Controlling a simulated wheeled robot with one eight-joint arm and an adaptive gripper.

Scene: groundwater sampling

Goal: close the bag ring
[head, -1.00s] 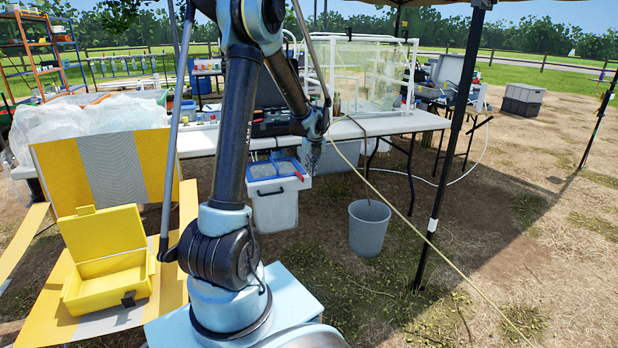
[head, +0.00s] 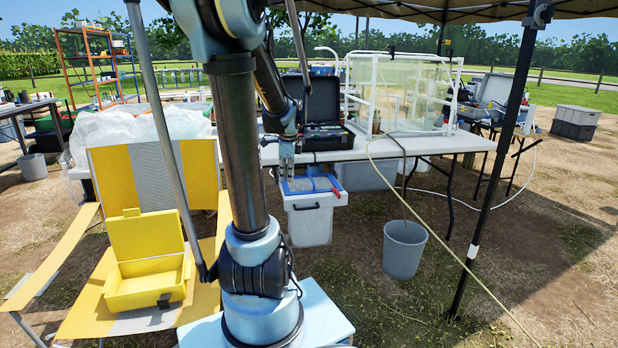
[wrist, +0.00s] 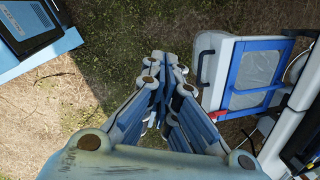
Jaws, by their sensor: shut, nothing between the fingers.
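I cannot clearly make out a bag ring in either view. A clear-walled enclosure with a white pipe frame (head: 461,92) stands on the long white table (head: 440,144). Crumpled clear plastic (head: 112,130) lies at the table's left end. My gripper (head: 287,172) points down in front of the table, by the left side of a white cooler box (head: 311,222) with a blue-edged top. In the wrist view my gripper (wrist: 168,68) has its fingers together with nothing between them. The cooler (wrist: 216,72) is to its right there, apart from it.
A yellow and grey folding chair (head: 75,320) holds an open yellow case (head: 146,290) at the left. A grey bucket (head: 404,250) stands right of the cooler. A dark canopy pole (head: 492,190) and a slanting pale rope (head: 440,240) cross the right side. An open black case (head: 323,100) is on the table.

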